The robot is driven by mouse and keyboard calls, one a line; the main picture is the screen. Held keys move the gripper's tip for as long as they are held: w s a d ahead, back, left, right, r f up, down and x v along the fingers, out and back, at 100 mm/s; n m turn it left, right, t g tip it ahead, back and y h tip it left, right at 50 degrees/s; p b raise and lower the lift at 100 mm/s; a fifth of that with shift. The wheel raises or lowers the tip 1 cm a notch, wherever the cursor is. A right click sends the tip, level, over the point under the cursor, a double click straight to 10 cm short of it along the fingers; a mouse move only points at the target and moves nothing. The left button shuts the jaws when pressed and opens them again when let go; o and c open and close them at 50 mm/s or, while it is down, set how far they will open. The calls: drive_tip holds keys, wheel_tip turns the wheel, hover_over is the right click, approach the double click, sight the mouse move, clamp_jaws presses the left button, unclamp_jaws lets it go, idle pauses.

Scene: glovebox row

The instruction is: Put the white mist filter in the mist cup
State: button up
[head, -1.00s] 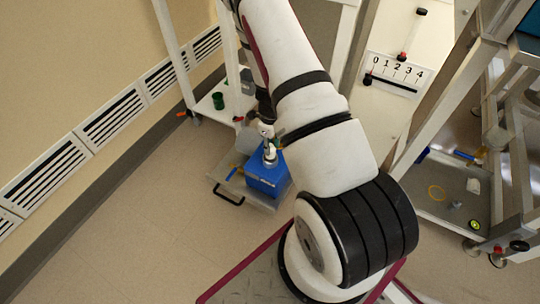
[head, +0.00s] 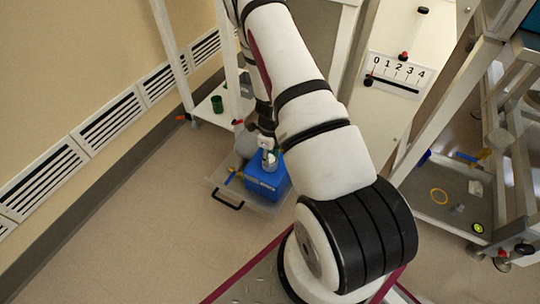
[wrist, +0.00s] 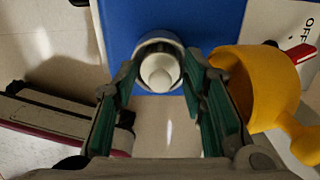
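A blue box (head: 266,184) stands on a low tray, with a small whitish round piece (head: 269,160) at its top. In the wrist view, against the blue box (wrist: 115,30), a pale ring (wrist: 142,50) surrounds a white rounded piece (wrist: 160,72). These look like the mist cup and the white filter, but I cannot tell where one ends and the other begins. My gripper (wrist: 160,64) has its green-padded fingers spread, one tip on each side of the ring. Contact is unclear. In the head view my gripper (head: 266,142) is over the box, partly hidden by my arm.
A yellow cup-shaped piece (wrist: 262,85) lies close to the right finger. A red switch (wrist: 300,54) marked OFF is beyond it. The tray has a black handle (head: 227,200). A green cup (head: 217,104) stands on the shelf behind. A frame post (head: 230,60) rises nearby.

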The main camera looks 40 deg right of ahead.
sight(270, 155)
drive_tip(key=shift+r, duration=0.1)
wheel_tip(270, 155, up, 12)
drive_tip(key=p, duration=0.5)
drive_tip(key=w+a+r+n+t+y, duration=0.1)
drive_tip(key=a+r+n, duration=0.2)
drive_tip(key=a+r, duration=0.3)
drive_tip(key=w+a+r+n+y, duration=0.1)
drive_tip(key=w+a+r+n, duration=0.2)
drive_tip(key=r, duration=0.6)
drive_tip(key=s+a+r+n+y, duration=0.1)
drive_tip(key=s+a+r+n, duration=0.2)
drive_tip(key=a+r+n, duration=0.3)
drive_tip(key=s+a+r+n, duration=0.3)
drive_tip(key=s+r, duration=0.1)
drive_tip(key=r, duration=0.4)
drive_tip(key=s+a+r+n, duration=0.5)
drive_tip(key=s+r+n, duration=0.3)
drive_tip(key=s, duration=0.3)
drive_tip(key=s+d+r+n+h, duration=0.1)
drive_tip(key=s+r+n+h, duration=0.1)
drive_tip(key=s+n, duration=0.7)
drive_tip(key=s+h, duration=0.1)
drive_tip(key=s, duration=0.5)
drive_tip(key=shift+d+r, duration=0.15)
drive_tip(key=shift+r, duration=0.25)
